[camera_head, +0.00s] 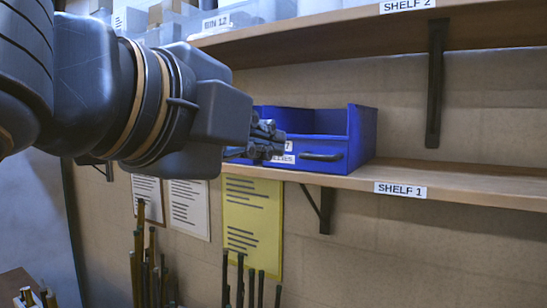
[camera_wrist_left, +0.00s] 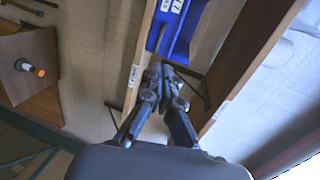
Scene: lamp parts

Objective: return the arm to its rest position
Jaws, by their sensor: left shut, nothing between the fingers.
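My left arm comes in from the left in the head view, and my left gripper (camera_head: 268,142) is shut and empty. In that view it overlaps the left front of a blue bin (camera_head: 360,140) on the lower shelf. In the left wrist view the closed fingers of the gripper (camera_wrist_left: 165,72) point toward the shelf, with part of the blue bin (camera_wrist_left: 172,28) just beyond them. I cannot tell whether the fingers touch the bin. My right gripper is in neither view.
Shelf 1 (camera_head: 460,190) is bare to the right of the bin. Shelf 2 (camera_head: 330,35) runs above, with clear bins (camera_head: 265,10) on it. Papers (camera_head: 250,215) hang on the wall below, and dark rods (camera_head: 150,270) stand underneath. A wooden surface (camera_wrist_left: 30,50) holds a small object.

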